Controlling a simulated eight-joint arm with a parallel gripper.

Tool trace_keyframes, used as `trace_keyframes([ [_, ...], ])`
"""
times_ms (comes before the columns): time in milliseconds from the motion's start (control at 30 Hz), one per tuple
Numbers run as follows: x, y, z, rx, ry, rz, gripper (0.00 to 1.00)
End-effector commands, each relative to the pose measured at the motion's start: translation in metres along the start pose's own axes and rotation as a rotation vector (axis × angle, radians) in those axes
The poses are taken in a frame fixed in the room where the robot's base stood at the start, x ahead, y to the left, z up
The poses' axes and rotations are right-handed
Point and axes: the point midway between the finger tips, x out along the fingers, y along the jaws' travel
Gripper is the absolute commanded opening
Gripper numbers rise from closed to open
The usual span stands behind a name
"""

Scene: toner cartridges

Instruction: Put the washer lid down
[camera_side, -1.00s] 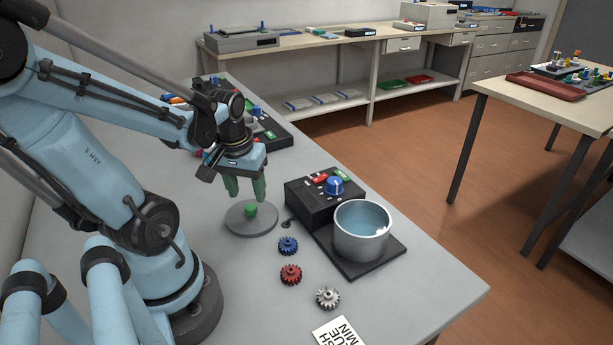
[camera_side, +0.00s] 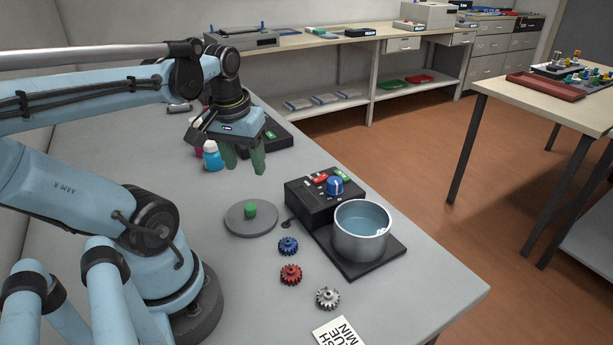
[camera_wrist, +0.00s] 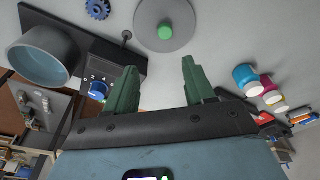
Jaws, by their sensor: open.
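The washer lid (camera_side: 236,224) is a flat grey disc with a green knob (camera_side: 250,211) on top. It lies flat on the grey bench, left of the washer's black control box. In the wrist view the lid (camera_wrist: 185,40) shows at the top, beyond the fingertips. My gripper (camera_side: 244,170) is open and empty, above and behind the lid and apart from it. Its two green fingers (camera_wrist: 158,80) show spread in the wrist view. The washer (camera_side: 352,242) is an open metal tub of bluish liquid beside the black box (camera_side: 305,205) with a blue dial.
A blue gear (camera_side: 288,246), a red gear (camera_side: 291,274) and a pale gear (camera_side: 328,298) lie in front of the lid. A printed card (camera_side: 338,332) lies at the front edge. Small coloured bottles (camera_side: 211,157) stand behind, left of my gripper.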

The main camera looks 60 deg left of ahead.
Motion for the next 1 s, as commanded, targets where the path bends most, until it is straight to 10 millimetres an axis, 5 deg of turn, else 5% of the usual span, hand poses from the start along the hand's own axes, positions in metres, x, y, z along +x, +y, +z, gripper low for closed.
trace_keyframes([
  [300,0.007,0.105,0.001,0.464,0.272,0.168,0.54],
  [500,0.002,0.152,0.015,0.651,0.394,0.265,0.54],
  [933,0.000,0.161,0.018,0.687,0.421,0.286,0.54],
  [1000,0.000,0.161,0.018,0.687,0.420,0.286,0.61],
])
